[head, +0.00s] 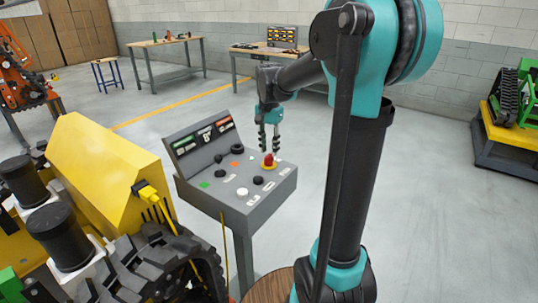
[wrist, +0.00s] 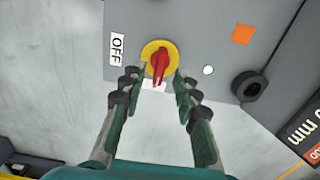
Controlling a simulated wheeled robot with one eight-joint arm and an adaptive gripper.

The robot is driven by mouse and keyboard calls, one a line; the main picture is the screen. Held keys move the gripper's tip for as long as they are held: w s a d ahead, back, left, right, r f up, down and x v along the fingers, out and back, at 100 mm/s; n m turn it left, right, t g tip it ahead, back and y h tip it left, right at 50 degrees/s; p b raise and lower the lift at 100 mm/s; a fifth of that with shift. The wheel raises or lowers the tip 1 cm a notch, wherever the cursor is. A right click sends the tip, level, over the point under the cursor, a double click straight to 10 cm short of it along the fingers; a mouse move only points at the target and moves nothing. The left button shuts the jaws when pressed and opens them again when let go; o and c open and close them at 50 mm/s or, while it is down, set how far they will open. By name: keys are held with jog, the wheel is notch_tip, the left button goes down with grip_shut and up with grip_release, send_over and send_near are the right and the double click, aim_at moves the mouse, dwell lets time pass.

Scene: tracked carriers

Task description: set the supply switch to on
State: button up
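The supply switch is a red handle on a round yellow plate (wrist: 160,61), set on the grey control panel (wrist: 205,20). It also shows on the console in the head view (head: 268,161). In the wrist view the red handle lies roughly up and down the picture. A white label reading OFF (wrist: 117,48) is left of the plate; another pale label below the switch is partly hidden by my fingers. My gripper (wrist: 156,79) is open, its fingertips on either side of the handle's lower end with gaps showing. It also shows just above the switch in the head view (head: 269,148).
The console also carries black knobs (wrist: 248,86), an orange square (wrist: 243,34), a small light (wrist: 208,70) and a raised display (head: 205,138). A yellow tracked carrier (head: 105,165) stands close on the left. Floor right of the console is clear.

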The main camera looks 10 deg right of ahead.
aim_at(269, 154)
notch_tip(269, 154, up, 8)
jog(key=shift+r, duration=0.2)
dwell(0.3)
